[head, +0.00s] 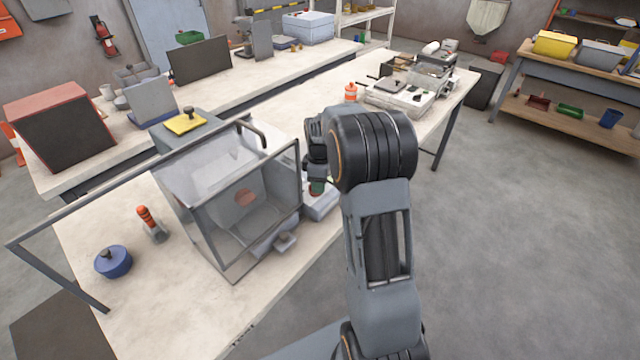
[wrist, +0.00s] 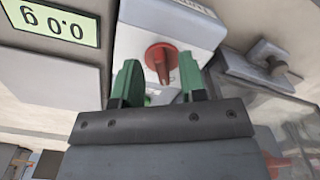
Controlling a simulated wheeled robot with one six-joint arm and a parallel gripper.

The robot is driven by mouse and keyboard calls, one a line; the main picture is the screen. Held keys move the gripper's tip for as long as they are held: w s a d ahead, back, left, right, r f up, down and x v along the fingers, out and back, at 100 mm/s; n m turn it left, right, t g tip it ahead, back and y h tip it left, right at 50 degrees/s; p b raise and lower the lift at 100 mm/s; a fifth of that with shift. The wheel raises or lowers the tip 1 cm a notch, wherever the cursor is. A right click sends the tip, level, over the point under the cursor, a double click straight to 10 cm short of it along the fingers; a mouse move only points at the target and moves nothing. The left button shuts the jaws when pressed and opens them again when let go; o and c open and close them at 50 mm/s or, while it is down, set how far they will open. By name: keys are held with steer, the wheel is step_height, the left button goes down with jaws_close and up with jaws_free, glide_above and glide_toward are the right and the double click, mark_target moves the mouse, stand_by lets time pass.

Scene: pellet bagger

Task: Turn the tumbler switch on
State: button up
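A red-orange knob (wrist: 161,58), which looks like the tumbler switch, sits on the face of a white box (wrist: 135,38) in the wrist view. My gripper (wrist: 160,75) has two green fingers, set apart, with the knob showing between and just beyond their tips. I cannot tell whether either finger touches the knob. In the head view my gripper (head: 318,188) is low over the white box (head: 322,208) at the table's edge, right of the clear-walled machine. The knob is hidden there by my arm.
The clear-walled machine (head: 235,200) stands close left of my gripper. A grey part with a round handle (wrist: 268,60) is near in the wrist view, opposite a green digit display (wrist: 55,22). An orange-capped bottle (head: 351,92) stands farther back. Open floor lies right.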

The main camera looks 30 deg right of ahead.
steer(key=shift+f, duration=0.55)
jaws_close()
